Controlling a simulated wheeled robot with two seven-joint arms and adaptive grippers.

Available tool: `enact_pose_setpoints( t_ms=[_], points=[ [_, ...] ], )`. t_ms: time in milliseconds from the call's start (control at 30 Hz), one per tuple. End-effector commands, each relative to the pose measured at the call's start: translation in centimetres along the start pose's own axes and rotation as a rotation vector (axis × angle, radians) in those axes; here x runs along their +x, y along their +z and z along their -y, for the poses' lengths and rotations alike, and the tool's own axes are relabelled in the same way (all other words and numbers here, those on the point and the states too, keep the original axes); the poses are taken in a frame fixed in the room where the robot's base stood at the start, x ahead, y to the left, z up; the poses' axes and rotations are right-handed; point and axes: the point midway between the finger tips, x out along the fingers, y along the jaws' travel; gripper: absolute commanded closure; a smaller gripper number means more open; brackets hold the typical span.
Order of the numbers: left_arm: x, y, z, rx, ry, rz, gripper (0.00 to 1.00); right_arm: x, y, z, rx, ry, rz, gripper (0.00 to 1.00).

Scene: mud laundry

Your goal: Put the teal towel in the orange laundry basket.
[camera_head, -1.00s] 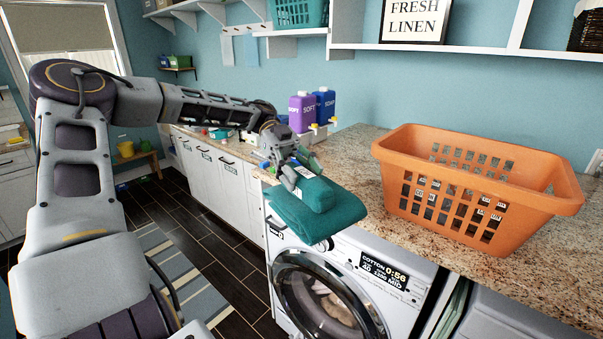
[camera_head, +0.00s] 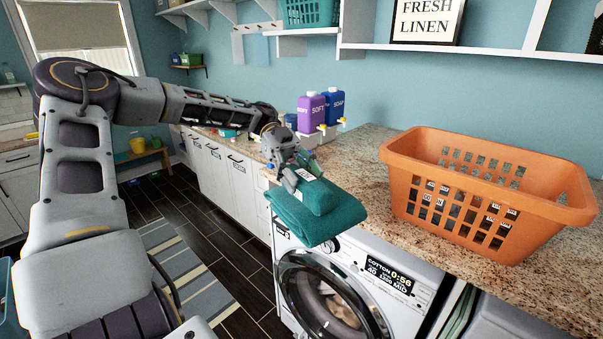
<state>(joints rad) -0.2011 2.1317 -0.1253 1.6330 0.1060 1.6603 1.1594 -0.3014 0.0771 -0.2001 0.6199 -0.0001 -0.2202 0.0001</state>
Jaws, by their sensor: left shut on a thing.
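The teal towel (camera_head: 318,218) is folded and held by my left gripper (camera_head: 306,183), which is shut on it. The towel is at the front edge of the counter, above the washing machine's front. Whether it touches the counter is hard to tell. The orange laundry basket (camera_head: 480,212) stands upright on the counter to the right of the towel, with a gap of bare counter between them. My right gripper is not in view.
A purple bottle (camera_head: 311,113) and a blue bottle (camera_head: 334,106) stand at the back of the granite counter (camera_head: 372,200). A front-loading washing machine (camera_head: 350,285) is below. A wall shelf (camera_head: 470,52) with a framed sign (camera_head: 427,20) runs above the basket.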

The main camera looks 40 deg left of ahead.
Motion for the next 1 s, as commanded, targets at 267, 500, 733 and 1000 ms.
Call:
enact_pose_setpoints(
  t_ms=[267,500,733,1000],
  points=[
    [0.7,-3.6,0.8,0.021,0.050,0.000,1.00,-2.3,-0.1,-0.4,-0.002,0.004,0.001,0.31],
    [3.5,-8.7,1.6,0.060,0.147,0.001,1.00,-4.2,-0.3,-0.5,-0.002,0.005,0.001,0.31],
    [7.4,-13.8,2.8,0.086,0.209,0.000,1.00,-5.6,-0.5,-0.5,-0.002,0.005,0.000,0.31],
    [12.9,-19.3,4.6,0.082,0.195,0.000,1.00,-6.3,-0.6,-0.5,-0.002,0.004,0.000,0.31]
  ],
)
